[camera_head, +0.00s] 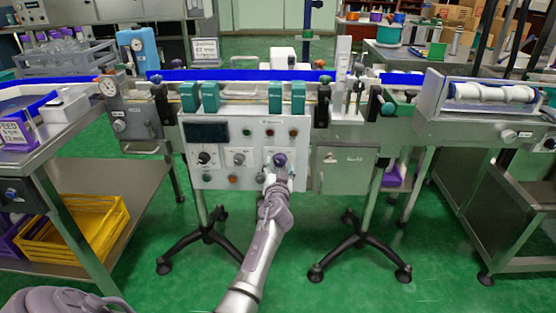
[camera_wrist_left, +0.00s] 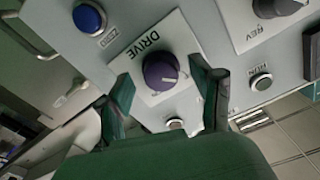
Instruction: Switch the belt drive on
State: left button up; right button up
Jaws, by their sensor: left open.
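The belt drive control is a dark purple rotary knob (camera_wrist_left: 161,71) on a white plate (camera_wrist_left: 186,36) lettered DRIVE. A pale pointer line shows on the knob, towards the right in the left wrist view. In the head view the purple knob (camera_head: 280,158) sits low on the right part of the control panel (camera_head: 222,176). My left gripper (camera_head: 277,170) is at the panel, right at the knob. In the left wrist view its open fingers (camera_wrist_left: 167,88) stand on either side of the knob, apparently without gripping it. My right gripper does not show.
A blue button (camera_wrist_left: 88,18) and a black REV knob (camera_wrist_left: 278,6) are close by on the panel. Silver buttons (camera_wrist_left: 261,82) sit near the fingers. A display (camera_head: 207,132) and other knobs (camera_head: 204,157) lie to the left. Yellow crates (camera_head: 85,228) stand on a lower shelf.

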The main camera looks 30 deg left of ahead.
pick_arm(q)
jog(key=shift+w, duration=0.1)
jog(key=shift+r, duration=0.1)
jog(key=shift+c, duration=0.2)
jog(key=c, duration=1.1)
